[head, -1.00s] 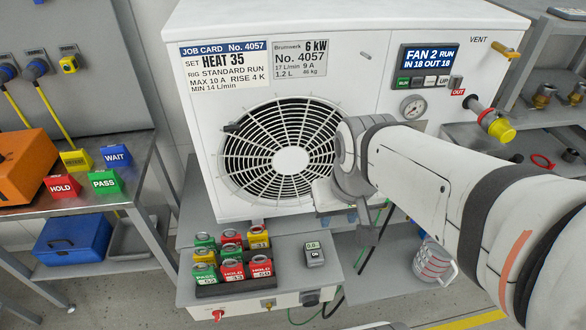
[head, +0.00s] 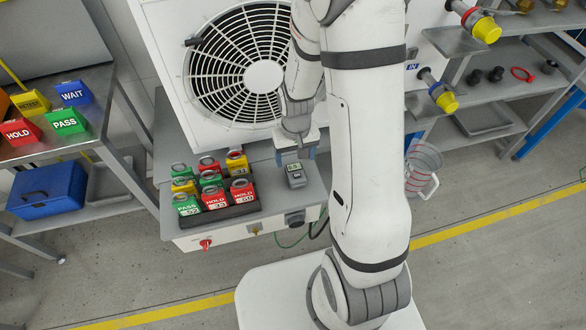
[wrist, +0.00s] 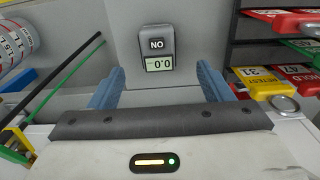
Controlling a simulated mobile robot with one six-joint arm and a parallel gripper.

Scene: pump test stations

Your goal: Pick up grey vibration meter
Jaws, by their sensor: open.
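The grey vibration meter (head: 296,175) is a small box with a lit display, lying on the grey shelf below the fan unit, to the right of the coloured tags. In the wrist view the meter (wrist: 158,47) appears upside down, with its display and a dark button marking. My gripper (head: 296,153) is just behind and above the meter in the head view. In the wrist view its blue fingers (wrist: 158,85) are open and empty, with the meter beyond and between them, apart from both.
A black rack (head: 228,215) of red, yellow and green tags stands left of the meter; the tags (wrist: 290,75) also show at right in the wrist view. The fan unit (head: 160,60) rises behind. A measuring jug (head: 422,165) is at right. Cables hang beside the shelf's right end.

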